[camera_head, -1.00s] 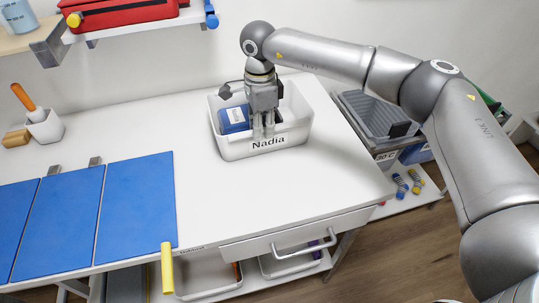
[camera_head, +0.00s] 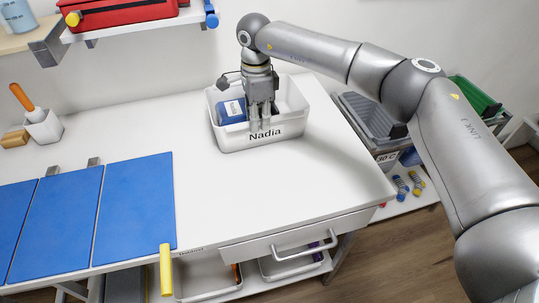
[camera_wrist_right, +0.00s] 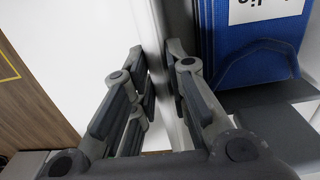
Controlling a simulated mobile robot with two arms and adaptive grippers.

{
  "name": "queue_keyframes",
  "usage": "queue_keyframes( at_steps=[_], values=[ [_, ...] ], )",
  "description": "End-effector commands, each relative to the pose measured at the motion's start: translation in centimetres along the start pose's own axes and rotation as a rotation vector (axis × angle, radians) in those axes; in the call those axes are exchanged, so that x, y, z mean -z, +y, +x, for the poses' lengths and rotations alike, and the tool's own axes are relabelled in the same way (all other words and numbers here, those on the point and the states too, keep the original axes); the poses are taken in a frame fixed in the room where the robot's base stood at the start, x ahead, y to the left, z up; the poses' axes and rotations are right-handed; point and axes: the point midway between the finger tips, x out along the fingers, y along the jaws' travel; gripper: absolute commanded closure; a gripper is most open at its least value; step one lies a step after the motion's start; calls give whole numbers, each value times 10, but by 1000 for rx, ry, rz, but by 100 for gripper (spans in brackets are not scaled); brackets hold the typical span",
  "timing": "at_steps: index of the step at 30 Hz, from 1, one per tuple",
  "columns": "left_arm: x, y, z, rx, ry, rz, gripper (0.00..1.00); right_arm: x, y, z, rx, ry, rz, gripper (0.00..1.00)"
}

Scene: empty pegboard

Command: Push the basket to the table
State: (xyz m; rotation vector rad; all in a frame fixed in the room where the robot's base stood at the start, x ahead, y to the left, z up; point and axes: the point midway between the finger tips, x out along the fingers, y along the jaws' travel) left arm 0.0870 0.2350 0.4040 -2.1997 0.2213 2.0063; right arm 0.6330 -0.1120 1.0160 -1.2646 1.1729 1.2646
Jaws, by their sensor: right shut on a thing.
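The white basket (camera_head: 230,141), labelled "Nadia" on its front wall, stands on the white table (camera_head: 250,195) near the back wall. A blue item with a white label (camera_head: 232,110) lies inside it. My right gripper (camera_head: 261,126) points down at the basket's front wall and is shut on that wall. In the right wrist view, the gripper fingers (camera_wrist_right: 155,95) straddle the wall, with the blue item (camera_wrist_right: 258,55) to the right of it. The fingertips partly hide the wall. My left gripper is not in view.
Blue mats (camera_head: 135,210) cover the table's left part, with a yellow handle (camera_head: 166,270) at the front edge. A white pot (camera_head: 43,126) stands at the far left. A red case (camera_head: 115,12) sits on a shelf above. Grey bins (camera_head: 370,122) stand right of the table. The table's front middle is clear.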

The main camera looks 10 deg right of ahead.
Motion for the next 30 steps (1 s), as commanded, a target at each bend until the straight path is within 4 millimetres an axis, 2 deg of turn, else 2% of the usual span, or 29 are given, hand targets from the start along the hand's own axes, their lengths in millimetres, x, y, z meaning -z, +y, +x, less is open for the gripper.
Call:
queue_keyframes(
  at_steps=[12, 22, 23, 28, 30],
  values=[
    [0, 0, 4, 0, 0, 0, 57, 0, -25, 0, 2, -1, 0, 100],
    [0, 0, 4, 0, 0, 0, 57, 1, -27, -1, 2, 0, -1, 100],
    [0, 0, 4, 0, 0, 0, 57, 1, -27, -1, 2, 0, -1, 82],
    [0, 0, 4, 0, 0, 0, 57, 1, -27, 0, 1, 0, -1, 60],
    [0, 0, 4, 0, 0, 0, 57, 1, -27, 0, 1, 0, -1, 57]
  ],
)
